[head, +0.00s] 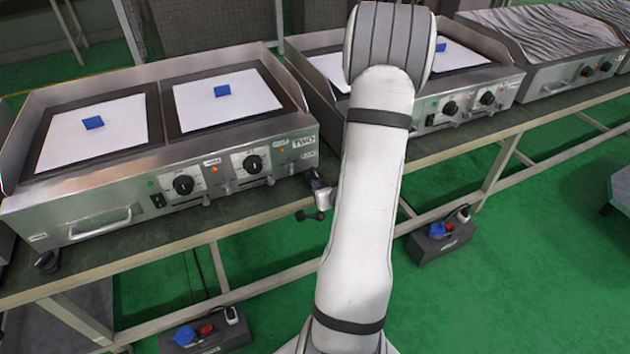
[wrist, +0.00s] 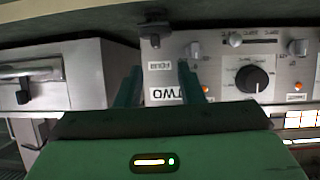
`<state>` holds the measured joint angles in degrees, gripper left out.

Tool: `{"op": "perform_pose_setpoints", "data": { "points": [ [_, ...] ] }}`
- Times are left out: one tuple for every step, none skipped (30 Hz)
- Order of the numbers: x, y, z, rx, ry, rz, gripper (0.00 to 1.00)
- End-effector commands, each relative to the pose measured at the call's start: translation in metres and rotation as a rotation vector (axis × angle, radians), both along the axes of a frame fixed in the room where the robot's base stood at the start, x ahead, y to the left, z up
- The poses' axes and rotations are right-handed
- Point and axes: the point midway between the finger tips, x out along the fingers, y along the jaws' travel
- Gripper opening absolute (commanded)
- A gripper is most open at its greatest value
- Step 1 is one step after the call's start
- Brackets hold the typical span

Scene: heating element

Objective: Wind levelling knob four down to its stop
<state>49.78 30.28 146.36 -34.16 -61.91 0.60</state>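Levelling knob four is most likely the dark foot (wrist: 155,30) beside the label reading FOUR (wrist: 160,65) in the wrist view, where the lettering is upside down. In the head view, a dark foot (head: 313,178) shows below the front right corner of unit TWO (head: 235,172). My gripper (wrist: 160,68) is open, its two green fingers apart on either side of the FOUR label. Nothing shows between the fingers, and the knob appears beyond their tips. In the head view my arm hides most of the gripper.
A black dial (wrist: 252,78) and small metal switches sit beside the fingers on the same panel. A neighbouring unit with a handle (wrist: 28,75) stands on the left in the wrist view. The bench edge (head: 200,240) runs below the units.

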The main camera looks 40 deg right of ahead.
Motion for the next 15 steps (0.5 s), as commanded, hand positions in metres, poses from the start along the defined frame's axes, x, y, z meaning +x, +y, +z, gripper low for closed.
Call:
{"op": "perform_pose_setpoints", "data": {
  "points": [
    [-0.004,-0.003,-0.007,0.007,-0.021,-0.006,0.35],
    [-0.004,-0.004,-0.008,0.008,-0.031,-0.009,0.35],
    [-0.004,-0.005,-0.009,0.01,-0.041,-0.009,0.35],
    [-0.004,-0.006,-0.01,0.01,-0.047,-0.01,0.35],
    [-0.002,-0.007,-0.01,0.01,-0.051,-0.009,0.35],
    [0.001,-0.008,-0.011,0.009,-0.055,-0.009,0.35],
    [0.004,-0.008,-0.013,0.01,-0.055,-0.008,0.35],
    [0.008,-0.009,-0.014,0.009,-0.055,-0.007,0.35],
    [0.014,-0.011,-0.017,0.009,-0.054,-0.007,0.35],
    [0.018,-0.012,-0.019,0.009,-0.054,-0.007,0.35],
    [0.023,-0.013,-0.02,0.008,-0.054,-0.007,0.35],
    [0.029,-0.015,-0.023,0.008,-0.055,-0.006,0.35],
    [0.033,-0.016,-0.025,0.009,-0.054,-0.007,0.35],
    [0.038,-0.018,-0.027,0.009,-0.054,-0.008,0.35],
    [0.043,-0.019,-0.029,0.01,-0.054,-0.009,0.35]
  ]
}}
